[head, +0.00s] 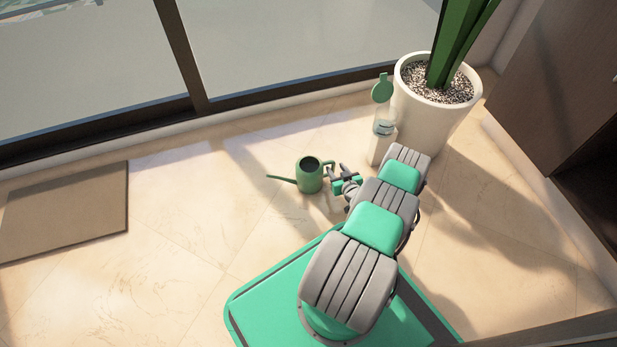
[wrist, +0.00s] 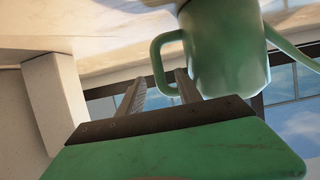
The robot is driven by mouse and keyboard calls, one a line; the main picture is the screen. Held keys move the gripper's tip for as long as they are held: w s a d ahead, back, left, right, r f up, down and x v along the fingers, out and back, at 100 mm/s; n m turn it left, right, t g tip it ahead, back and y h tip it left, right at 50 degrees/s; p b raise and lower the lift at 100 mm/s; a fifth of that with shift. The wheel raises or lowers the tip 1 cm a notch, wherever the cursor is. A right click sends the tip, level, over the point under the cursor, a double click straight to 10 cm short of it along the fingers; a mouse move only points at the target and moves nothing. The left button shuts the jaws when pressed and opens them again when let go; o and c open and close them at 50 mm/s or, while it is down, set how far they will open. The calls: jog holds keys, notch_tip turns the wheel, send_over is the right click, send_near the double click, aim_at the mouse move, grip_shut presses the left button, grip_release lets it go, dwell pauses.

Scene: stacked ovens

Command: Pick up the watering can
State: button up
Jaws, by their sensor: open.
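The green watering can (head: 309,176) stands on the tiled floor, its long spout pointing left. Its handle is on the right side, facing my gripper (head: 340,174). In the wrist view the can (wrist: 227,50) is at upper right, with its looped handle close to the fingertips. My gripper (wrist: 158,82) is open, and its right finger overlaps the lower part of the handle in the picture. I cannot tell whether the finger touches the handle or whether the handle lies between the fingers.
A glass wall (head: 290,45) runs behind. A brown mat (head: 65,210) lies at far left. Floor between mat and can is clear.

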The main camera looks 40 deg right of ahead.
aim_at(334, 167)
jog(key=x, duration=0.1)
jog(key=b+x, duration=0.1)
jog(key=x, duration=0.1)
jog(key=shift+f, duration=0.3)
jog(key=shift+w+d, duration=0.1)
jog(key=shift+w, duration=0.05)
jog(key=shift+r, duration=0.15)
grip_shut()
dwell(0.7)
